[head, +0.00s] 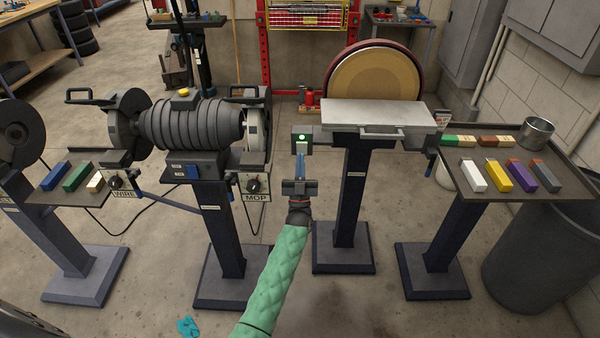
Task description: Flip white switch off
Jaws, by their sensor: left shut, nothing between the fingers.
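A small dark switch box (313,131) sits at the left of the disc sander's table, with a lit green-white spot (302,138) on its front. I cannot make out a separate white switch lever or which way it is set. My left gripper (301,158), on the green-sleeved arm, points up at the box from just below it. Its fingers are shut and empty. Whether the fingertips touch the box cannot be told; they may hide its lower part. My right gripper is not in view.
The sander's grey table (375,113) and disc (376,75) stand behind right on a pedestal. A bench grinder (195,125) with WIRE and MOP knobs is at left. A tray (510,200) of coloured bars is at right. Open floor lies between the pedestals.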

